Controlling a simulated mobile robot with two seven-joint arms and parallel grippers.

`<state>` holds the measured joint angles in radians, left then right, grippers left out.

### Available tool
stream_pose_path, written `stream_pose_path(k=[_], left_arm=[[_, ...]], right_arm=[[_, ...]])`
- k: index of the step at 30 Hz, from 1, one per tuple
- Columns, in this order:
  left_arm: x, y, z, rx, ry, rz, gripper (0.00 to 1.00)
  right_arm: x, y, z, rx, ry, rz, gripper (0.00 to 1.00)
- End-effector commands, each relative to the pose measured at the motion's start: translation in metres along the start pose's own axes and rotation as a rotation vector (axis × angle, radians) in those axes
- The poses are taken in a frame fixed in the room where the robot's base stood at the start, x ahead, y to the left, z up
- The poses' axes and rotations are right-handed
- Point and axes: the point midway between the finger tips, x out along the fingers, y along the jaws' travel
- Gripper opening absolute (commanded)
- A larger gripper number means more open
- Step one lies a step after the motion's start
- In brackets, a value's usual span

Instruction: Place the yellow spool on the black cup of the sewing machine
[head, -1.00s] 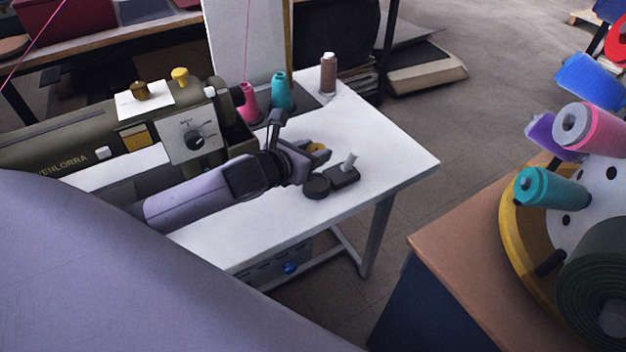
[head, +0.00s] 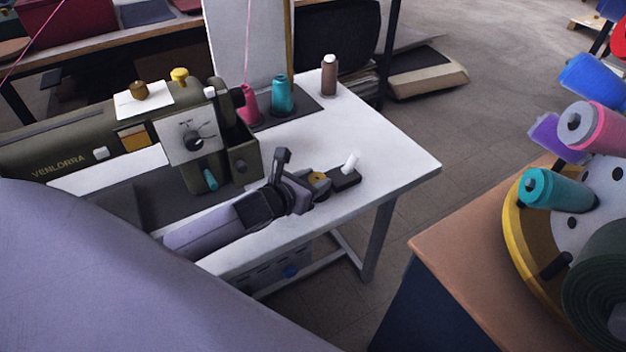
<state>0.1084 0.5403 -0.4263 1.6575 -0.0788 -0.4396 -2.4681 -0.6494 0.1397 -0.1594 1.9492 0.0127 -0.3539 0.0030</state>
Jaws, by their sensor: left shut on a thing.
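My left gripper (head: 312,184) reaches in from the left over the white table and is shut on the yellow spool (head: 318,176), of which only a small part shows between the fingers. The black cup, at the left end of a black base (head: 347,181) with a white upright peg (head: 352,161), is now largely hidden by the gripper and spool. The spool appears over the cup's place. I cannot tell whether it touches the cup. My right gripper is not in view.
The olive sewing machine (head: 75,140) stands behind my left arm. Pink (head: 250,104), teal (head: 282,96) and brown (head: 329,77) spools stand at the table's back. The white table (head: 400,160) is clear at right. A rack with large coloured spools (head: 560,190) stands at far right.

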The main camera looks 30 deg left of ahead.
Motion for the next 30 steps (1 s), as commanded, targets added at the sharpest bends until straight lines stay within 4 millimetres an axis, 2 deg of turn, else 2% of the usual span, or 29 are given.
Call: stream_pose_path(k=[8, 9, 10, 11, 19, 23, 25, 30], left_arm=[[0.004, 0.0, -0.012, 0.0, 0.007, 0.001, 0.14], [0.004, 0.0, -0.011, 0.0, 0.008, 0.001, 0.55], [0.004, 0.0, -0.012, 0.0, 0.009, 0.001, 0.65], [0.004, 0.0, -0.012, 0.0, 0.011, 0.001, 0.67], [0.003, -0.001, -0.016, -0.002, 0.019, 0.0, 0.67], [0.001, -0.002, -0.012, -0.004, 0.019, 0.0, 0.67], [-0.002, -0.002, -0.004, -0.005, 0.019, -0.001, 0.67], [-0.024, -0.001, -0.005, 0.001, 0.018, 0.0, 0.67]], right_arm=[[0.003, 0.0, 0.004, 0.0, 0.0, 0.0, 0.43], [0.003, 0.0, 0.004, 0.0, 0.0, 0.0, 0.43], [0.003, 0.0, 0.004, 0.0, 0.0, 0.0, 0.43], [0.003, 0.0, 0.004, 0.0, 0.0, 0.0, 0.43], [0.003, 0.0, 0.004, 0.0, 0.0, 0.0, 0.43], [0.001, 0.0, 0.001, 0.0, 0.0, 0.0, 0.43], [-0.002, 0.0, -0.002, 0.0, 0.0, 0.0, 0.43], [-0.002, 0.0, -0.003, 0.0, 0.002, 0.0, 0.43]])
